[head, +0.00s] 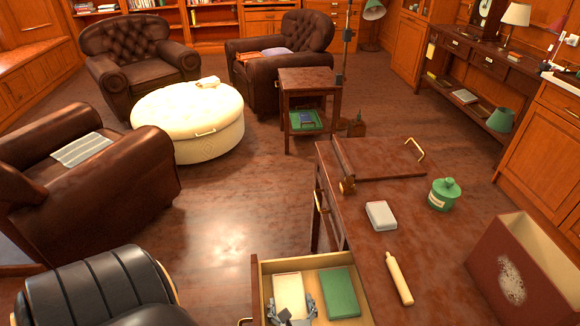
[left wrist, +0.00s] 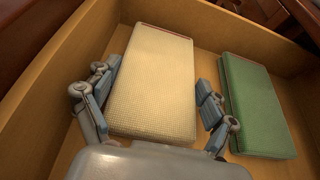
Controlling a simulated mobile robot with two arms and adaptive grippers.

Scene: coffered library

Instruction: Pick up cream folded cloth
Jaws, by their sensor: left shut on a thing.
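The cream folded cloth (head: 289,288) lies in an open wooden drawer (head: 254,282) at the bottom of the head view. It also shows in the left wrist view (left wrist: 155,80), flat on the drawer floor. My left gripper (head: 292,310) is over its near end, with one finger along each long side, shut on the cloth. In the left wrist view my left gripper (left wrist: 158,78) straddles the cloth. My right gripper is not in view.
A green folded cloth (head: 340,291) lies right of the cream one in the drawer, beside my right-hand finger.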

